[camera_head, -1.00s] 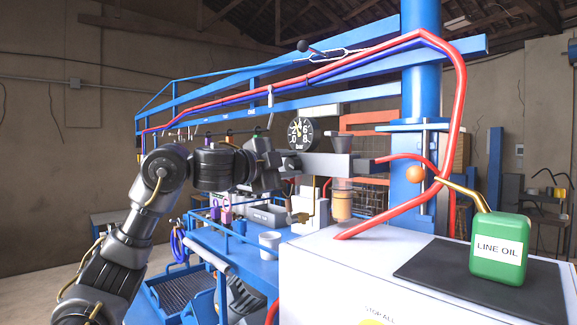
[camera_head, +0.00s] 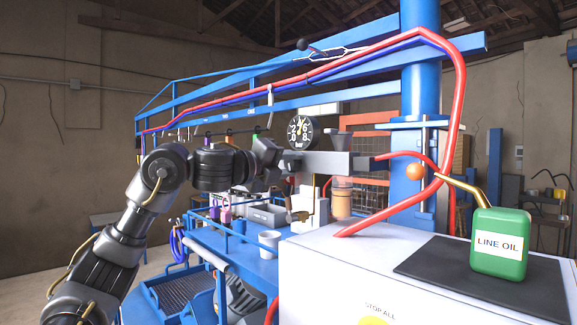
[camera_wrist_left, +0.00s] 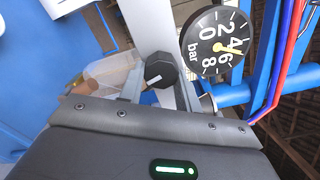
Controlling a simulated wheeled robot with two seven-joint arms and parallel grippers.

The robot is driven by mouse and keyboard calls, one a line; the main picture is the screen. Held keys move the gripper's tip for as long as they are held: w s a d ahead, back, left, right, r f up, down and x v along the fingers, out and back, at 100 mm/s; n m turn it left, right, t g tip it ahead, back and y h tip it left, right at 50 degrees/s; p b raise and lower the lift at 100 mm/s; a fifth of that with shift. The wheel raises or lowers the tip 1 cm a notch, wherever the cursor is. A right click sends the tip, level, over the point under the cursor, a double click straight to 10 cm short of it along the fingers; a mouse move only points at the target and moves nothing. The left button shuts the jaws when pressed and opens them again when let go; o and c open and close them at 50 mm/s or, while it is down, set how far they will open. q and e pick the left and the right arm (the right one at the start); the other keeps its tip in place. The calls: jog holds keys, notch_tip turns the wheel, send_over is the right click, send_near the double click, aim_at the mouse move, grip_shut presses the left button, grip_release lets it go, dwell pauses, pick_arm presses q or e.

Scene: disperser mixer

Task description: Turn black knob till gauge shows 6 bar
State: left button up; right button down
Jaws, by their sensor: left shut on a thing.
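The black knob (camera_wrist_left: 161,71) is an octagonal cap with a white mark. It sits between the two fingers of my left gripper (camera_wrist_left: 160,88) in the left wrist view, and the gripper is shut on it. In the head view my left gripper (camera_head: 284,164) is at the left end of the grey regulator block (camera_head: 325,163), and the knob is hidden there. The round black gauge (camera_head: 301,132) stands just above the block. It also shows in the left wrist view (camera_wrist_left: 214,43), where its yellow needle points between 4 and 6.
A red hose (camera_head: 455,110) arches over the right side. A green oil can (camera_head: 499,245) stands on a dark mat (camera_head: 420,262) on the white cabinet (camera_head: 310,262). A white cup (camera_head: 269,243) sits on the blue bench below my left arm.

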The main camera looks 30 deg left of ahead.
pick_arm(q)
jog(key=shift+m, duration=0.6)
jog(key=o, duration=1)
jog(key=shift+c, duration=0.2)
jog(key=shift+f, duration=0.1)
